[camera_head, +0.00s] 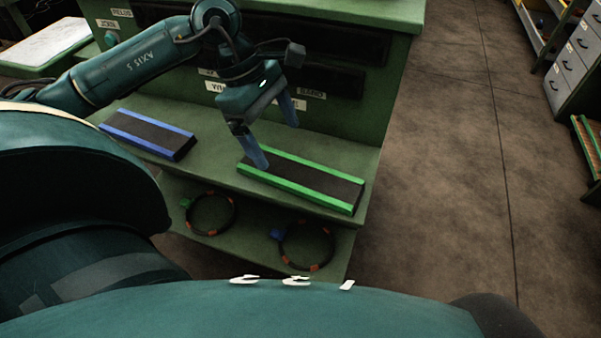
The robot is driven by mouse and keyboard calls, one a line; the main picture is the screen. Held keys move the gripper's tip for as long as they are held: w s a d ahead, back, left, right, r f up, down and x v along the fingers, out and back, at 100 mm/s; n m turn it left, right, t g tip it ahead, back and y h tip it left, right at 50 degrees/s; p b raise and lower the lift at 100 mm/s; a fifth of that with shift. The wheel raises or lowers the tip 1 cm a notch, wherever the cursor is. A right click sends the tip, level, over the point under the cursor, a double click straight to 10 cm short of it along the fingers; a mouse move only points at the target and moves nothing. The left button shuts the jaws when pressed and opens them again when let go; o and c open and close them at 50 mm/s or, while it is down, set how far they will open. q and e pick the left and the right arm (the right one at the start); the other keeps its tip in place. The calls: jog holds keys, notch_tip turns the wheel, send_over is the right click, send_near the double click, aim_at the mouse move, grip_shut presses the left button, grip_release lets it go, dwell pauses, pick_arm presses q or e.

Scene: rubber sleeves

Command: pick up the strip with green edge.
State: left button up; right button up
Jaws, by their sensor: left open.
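The strip with green edges (302,179) is a dark flat bar with bright green long sides. It lies on the upper green shelf of the workbench, right of centre on that shelf. My left gripper (279,146) is open, its two blue fingers pointing down over the left end of the strip. One fingertip is at the near green edge and the other is above and behind the far edge. I cannot tell whether a finger touches the strip. My right gripper is not in view.
A similar strip with blue edges (148,134) lies to the left on the same shelf (215,160). Two dark rings with orange marks (211,214) (306,246) lie on the lower shelf. A labelled green panel rises behind. Open floor (450,170) is at the right, with grey drawers (577,60) beyond.

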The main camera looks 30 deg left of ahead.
aim_at(304, 182)
pick_arm(q)
jog(key=x, duration=0.5)
jog(key=w+p+x, duration=0.1)
jog(key=x, duration=0.2)
jog(key=shift+d+f, duration=0.25)
jog(key=shift+c, duration=0.3)
jog(key=c, duration=1)
